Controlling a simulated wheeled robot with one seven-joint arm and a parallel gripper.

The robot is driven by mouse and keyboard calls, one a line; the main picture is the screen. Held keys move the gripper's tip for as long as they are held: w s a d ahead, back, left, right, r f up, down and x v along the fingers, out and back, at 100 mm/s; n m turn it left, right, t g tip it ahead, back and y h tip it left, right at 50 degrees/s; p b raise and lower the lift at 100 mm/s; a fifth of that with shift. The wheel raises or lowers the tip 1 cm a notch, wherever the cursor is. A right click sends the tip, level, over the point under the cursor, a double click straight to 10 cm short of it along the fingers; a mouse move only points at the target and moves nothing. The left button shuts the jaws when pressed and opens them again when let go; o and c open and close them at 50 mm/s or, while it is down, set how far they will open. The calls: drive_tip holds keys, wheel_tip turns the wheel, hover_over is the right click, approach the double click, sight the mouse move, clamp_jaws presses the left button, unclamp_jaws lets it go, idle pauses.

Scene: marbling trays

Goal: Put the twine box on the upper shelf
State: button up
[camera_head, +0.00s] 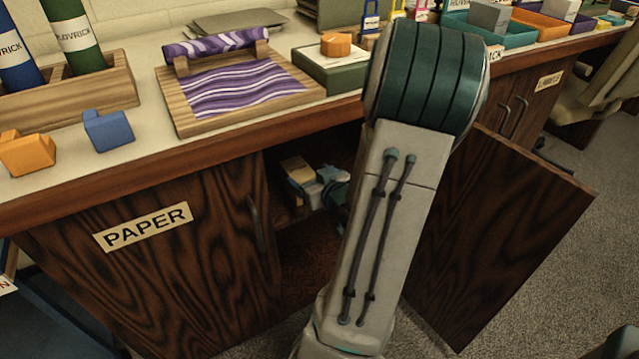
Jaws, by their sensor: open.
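The cabinet under the counter stands open on one side, and its dark inside (308,265) shows. My gripper (303,180) is inside this opening, near the top, with its jaws open. A small tan box (295,165) is right at the fingertips, partly hidden by them. It may be the twine box, but no label can be read. I cannot tell whether the fingers touch it. The shelf edges inside are dark and mostly hidden by my arm.
The open cabinet door (490,235) juts out to the right of my arm. The closed door labelled PAPER (150,265) is on the left. The counter above holds a wooden board with a purple marbled sheet (235,88), orange (27,153) and blue blocks (108,131), and trays.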

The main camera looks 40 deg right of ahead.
drive_tip(key=b+v, duration=0.2)
drive_tip(key=b, duration=0.2)
drive_tip(key=b+v, duration=0.2)
drive_tip(key=b, duration=0.3)
drive_tip(key=shift+s+a+f, duration=0.15)
drive_tip(key=shift+s+f, duration=0.05)
drive_tip(key=shift+s, duration=0.05)
